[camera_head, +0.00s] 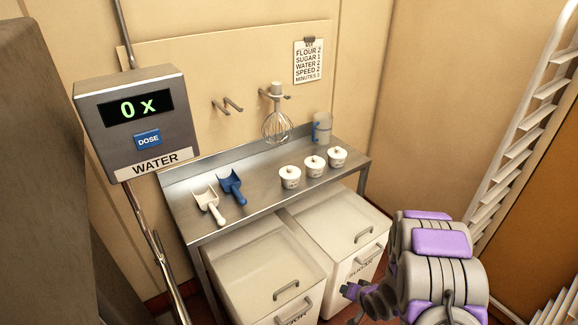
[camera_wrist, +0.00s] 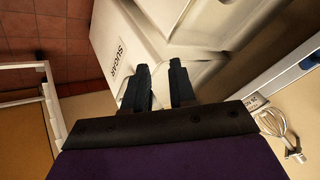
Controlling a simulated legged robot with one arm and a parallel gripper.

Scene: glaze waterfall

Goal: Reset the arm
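My arm, grey with purple panels, rises at the lower right of the head view. My gripper (camera_head: 352,291) points left there, in front of the sugar bin (camera_head: 338,231). In the wrist view my gripper (camera_wrist: 161,85) shows two dark fingers apart with a gap between them, and nothing is held. The white sugar bin (camera_wrist: 135,38) with its SUGAR label lies beyond the fingertips. I cannot tell the exact distance between the fingers and the bin.
A steel table (camera_head: 255,182) holds a white scoop (camera_head: 209,203), a blue scoop (camera_head: 231,184), three lidded pots and a clear jug (camera_head: 322,128). A whisk (camera_head: 277,122) hangs above. The water dispenser (camera_head: 137,120) reads 0 x. A white rack (camera_head: 520,130) stands right.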

